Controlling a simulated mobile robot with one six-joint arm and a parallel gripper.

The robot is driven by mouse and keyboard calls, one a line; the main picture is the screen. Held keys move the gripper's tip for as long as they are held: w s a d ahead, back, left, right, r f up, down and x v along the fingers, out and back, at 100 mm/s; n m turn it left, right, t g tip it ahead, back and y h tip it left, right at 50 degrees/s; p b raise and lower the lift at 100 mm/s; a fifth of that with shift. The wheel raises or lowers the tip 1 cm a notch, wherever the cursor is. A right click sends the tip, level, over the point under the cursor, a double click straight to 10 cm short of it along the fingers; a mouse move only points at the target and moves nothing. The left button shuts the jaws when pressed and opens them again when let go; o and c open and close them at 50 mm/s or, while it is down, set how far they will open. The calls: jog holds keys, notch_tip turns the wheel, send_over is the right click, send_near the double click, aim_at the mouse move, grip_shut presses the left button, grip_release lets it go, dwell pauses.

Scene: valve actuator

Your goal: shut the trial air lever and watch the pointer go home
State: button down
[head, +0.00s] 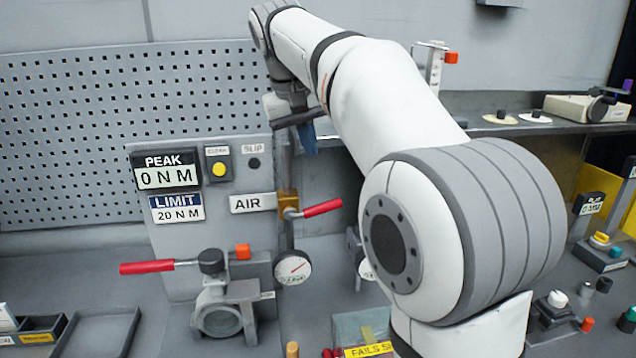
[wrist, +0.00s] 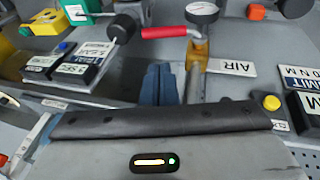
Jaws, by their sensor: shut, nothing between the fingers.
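The air lever has a red handle (head: 322,208) on a brass valve (head: 288,203) in a vertical pipe beside the AIR label (head: 253,203). The handle sticks out right, across the pipe, tilted slightly up. It also shows in the wrist view (wrist: 165,32). A round gauge (head: 291,267) below has a red needle pointing up and right. My gripper (head: 309,148) is above the lever, apart from it. Its blue fingers (wrist: 160,76) are together and empty in the wrist view. A second red lever (head: 147,267) points left above a grey valve body (head: 218,318).
The panel has a PEAK display (head: 167,171) reading 0 N M, a LIMIT plate (head: 177,207) and a yellow button (head: 219,169). My arm covers the middle right. A clear box (head: 350,325) stands in front; black trays (head: 100,335) lie at lower left.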

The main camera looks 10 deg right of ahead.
aim_at(325, 203)
jog(key=x, duration=1.3)
jog(key=shift+f, duration=0.3)
